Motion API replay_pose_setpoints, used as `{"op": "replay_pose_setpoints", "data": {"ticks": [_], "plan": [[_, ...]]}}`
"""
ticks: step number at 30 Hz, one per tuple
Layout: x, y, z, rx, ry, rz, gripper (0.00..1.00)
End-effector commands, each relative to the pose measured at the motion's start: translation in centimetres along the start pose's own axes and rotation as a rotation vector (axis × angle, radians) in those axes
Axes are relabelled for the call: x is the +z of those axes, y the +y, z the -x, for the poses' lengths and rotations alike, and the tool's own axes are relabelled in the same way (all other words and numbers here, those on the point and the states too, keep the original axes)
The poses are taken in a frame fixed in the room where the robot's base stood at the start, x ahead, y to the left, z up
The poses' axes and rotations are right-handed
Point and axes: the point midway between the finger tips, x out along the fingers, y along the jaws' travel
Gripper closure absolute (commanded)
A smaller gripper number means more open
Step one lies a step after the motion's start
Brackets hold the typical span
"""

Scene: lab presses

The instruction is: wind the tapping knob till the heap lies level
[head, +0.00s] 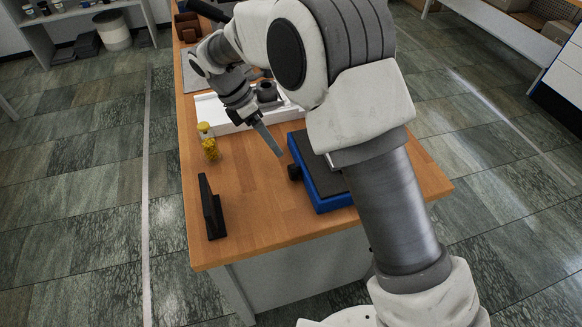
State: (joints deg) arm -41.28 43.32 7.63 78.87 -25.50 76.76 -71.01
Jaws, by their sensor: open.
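My gripper (268,139) hangs over the table's middle, its fingers pointing down and to the right. It looks empty; from this side its fingers overlap. A small black round knob (294,172) sticks out from the left side of a blue device with a dark top (318,178). The fingertips are a short way up and left of this knob in the picture, apart from it. My arm covers the right part of the blue device. I cannot make out a heap or whether one lies level.
A white tray-like unit (213,112) with a dark round part (266,92) stands behind my gripper. A small yellow-filled jar (210,149) and a black upright plate (211,207) stand at the left of the wooden table (255,207). The front middle is clear.

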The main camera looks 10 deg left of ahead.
Motion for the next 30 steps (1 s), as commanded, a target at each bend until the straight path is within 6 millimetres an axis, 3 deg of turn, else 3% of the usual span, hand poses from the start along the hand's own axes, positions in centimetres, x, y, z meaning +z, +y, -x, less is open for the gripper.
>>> {"op": "replay_pose_setpoints", "data": {"ticks": [9,15,21,29,30], "plan": [[0.0,0.0,-7.1,-0.003,-0.001,0.000,0.19],[0.0,0.0,-10.0,-0.002,-0.001,-0.001,0.19],[0.0,0.0,-11.2,0.000,0.000,-0.001,0.19],[0.0,0.0,-11.2,0.001,0.000,-0.001,0.19],[0.0,0.0,-11.2,0.001,0.000,-0.001,0.26]]}}
